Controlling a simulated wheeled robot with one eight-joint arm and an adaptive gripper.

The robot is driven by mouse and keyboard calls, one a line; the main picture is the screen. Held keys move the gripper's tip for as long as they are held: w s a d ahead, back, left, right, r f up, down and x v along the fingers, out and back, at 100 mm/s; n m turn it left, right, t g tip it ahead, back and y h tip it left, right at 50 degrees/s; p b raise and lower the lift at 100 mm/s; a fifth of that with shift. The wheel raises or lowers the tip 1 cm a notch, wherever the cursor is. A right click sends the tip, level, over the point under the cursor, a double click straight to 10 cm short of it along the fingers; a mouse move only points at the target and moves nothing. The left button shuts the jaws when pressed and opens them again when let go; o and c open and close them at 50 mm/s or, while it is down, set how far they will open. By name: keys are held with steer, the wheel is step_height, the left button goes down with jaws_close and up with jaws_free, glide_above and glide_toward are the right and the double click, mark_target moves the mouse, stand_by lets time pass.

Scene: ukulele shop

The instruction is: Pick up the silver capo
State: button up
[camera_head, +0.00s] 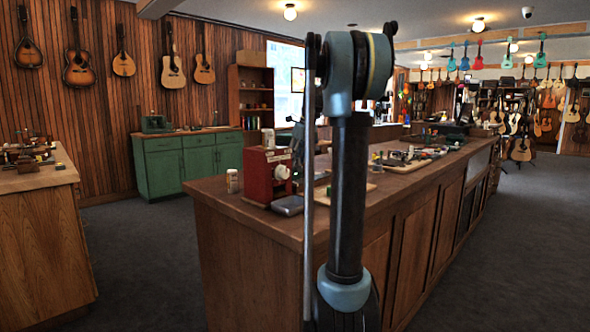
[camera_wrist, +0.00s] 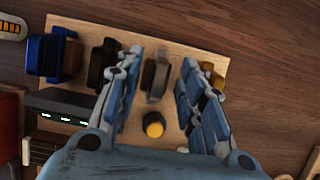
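In the wrist view, a grey capo-like piece (camera_wrist: 157,78), likely the silver capo, sits on a tan wooden board (camera_wrist: 187,52) on the counter. My gripper (camera_wrist: 163,62) is open over the board, with its blue fingers apart on either side of this piece. The piece lies between the fingers in the picture; I cannot tell the height gap. A dark capo (camera_wrist: 103,60) is left of the left finger. A blue capo (camera_wrist: 48,55) is farther left. A gold piece (camera_wrist: 211,75) is partly hidden by the right finger. In the head view my arm hides the gripper.
A yellow-topped black item (camera_wrist: 153,124) sits on the board between the finger bases. A dark box (camera_wrist: 62,105) lies at the board's left edge. In the head view, a red machine (camera_head: 266,175) and a can (camera_head: 232,181) stand on the wooden counter (camera_head: 222,190).

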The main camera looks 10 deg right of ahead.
steer(key=shift+w+f, duration=0.1)
steer(key=shift+f, duration=0.2)
steer(key=shift+c, duration=0.2)
jaws_close()
